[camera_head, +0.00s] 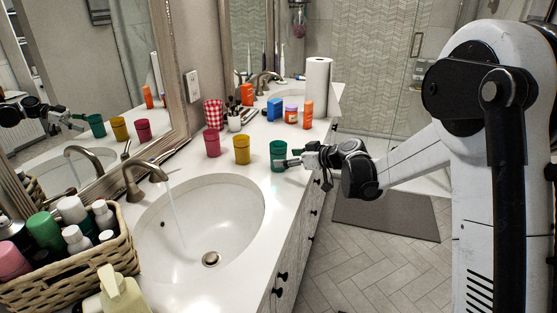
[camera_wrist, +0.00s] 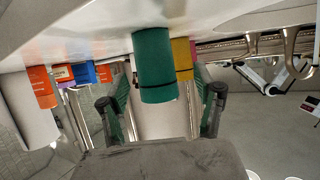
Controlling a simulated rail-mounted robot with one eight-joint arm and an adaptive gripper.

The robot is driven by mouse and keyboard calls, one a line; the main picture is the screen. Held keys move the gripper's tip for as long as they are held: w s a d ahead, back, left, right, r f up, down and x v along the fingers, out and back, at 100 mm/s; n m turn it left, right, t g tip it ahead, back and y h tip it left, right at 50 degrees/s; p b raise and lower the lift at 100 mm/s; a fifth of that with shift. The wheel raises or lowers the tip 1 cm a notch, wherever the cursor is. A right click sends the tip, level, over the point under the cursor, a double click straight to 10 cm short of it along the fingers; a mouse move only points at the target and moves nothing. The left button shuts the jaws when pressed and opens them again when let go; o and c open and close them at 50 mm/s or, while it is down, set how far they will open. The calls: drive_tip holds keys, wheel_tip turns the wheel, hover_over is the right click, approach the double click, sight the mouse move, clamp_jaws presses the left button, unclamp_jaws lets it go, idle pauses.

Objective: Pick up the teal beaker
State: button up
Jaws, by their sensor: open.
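The teal beaker (camera_head: 277,149) stands upright on the white counter, to the right of the yellow beaker. It also shows in the wrist view (camera_wrist: 154,60), which is upside down, in the gap between my two fingers. My gripper (camera_head: 289,160) is open and level with the beaker, reaching in from the right with its fingertips at the beaker's side. In the wrist view, one finger of my gripper (camera_wrist: 160,103) is on each side of the beaker, with space visible beside it. I cannot tell whether a finger touches it.
A yellow beaker (camera_head: 242,150) and a pink beaker (camera_head: 212,143) stand to the left. Behind are orange bottles (camera_head: 308,115), a blue box (camera_head: 274,109) and a paper roll (camera_head: 318,82). The sink (camera_head: 205,230) with running water is at front left, beside a wicker basket (camera_head: 75,262).

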sight(284, 158)
drive_tip(key=shift+w+d+b+x, duration=0.15)
drive_tip(key=shift+x, duration=1.05)
drive_tip(key=shift+w+d+b+x, duration=0.1)
drive_tip(key=shift+d+b+x, duration=0.05)
drive_tip(key=shift+x, duration=1)
drive_tip(key=shift+w+a+f, duration=0.3)
drive_tip(key=shift+a+f, duration=0.05)
drive_tip(key=shift+a, duration=0.1)
drive_tip(key=c, duration=1.3)
drive_tip(key=shift+o, duration=0.2)
drive_tip(key=shift+r, duration=0.1)
